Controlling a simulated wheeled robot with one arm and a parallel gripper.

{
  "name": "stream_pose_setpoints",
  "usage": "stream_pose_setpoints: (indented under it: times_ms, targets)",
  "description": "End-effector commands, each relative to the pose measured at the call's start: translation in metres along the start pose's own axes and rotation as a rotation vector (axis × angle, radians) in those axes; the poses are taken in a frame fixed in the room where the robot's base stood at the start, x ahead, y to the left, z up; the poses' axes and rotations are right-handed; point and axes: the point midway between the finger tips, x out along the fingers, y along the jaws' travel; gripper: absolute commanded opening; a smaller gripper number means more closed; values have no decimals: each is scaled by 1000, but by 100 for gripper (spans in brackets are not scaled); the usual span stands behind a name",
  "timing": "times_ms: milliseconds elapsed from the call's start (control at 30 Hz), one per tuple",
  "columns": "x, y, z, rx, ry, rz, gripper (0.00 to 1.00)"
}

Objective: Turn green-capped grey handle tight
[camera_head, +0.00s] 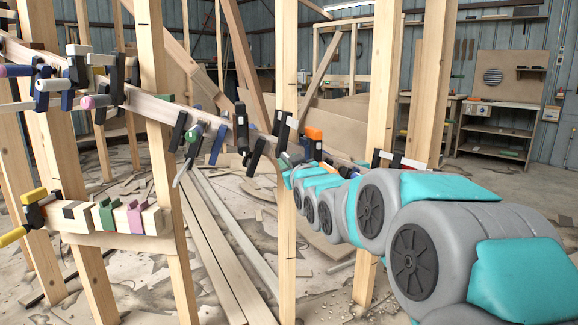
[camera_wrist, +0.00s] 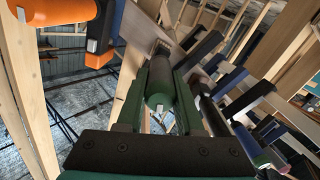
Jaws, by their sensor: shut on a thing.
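The green-capped grey handle (camera_wrist: 160,88) is in the middle of the wrist view. Its green end cap faces the camera and its dark grey grip runs away towards the clamp and the wooden stringer. My gripper (camera_wrist: 163,75) has a green-edged finger on each side of it and is shut on the handle.
An orange-handled clamp (camera_wrist: 62,12) is close by at the upper left of the wrist view. Dark clamps (camera_wrist: 258,92) crowd the right side. Wooden posts (camera_head: 287,230) stand near my arm. Several more clamps (camera_head: 80,75) line the stringer's left part.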

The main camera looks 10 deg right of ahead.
Motion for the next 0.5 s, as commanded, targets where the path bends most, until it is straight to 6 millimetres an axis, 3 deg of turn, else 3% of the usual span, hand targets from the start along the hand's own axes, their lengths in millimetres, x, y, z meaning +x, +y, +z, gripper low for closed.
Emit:
stream_pose_setpoints:
  times_ms: [500]
  targets:
    - [0,-1,2,263,-3,-1,0]
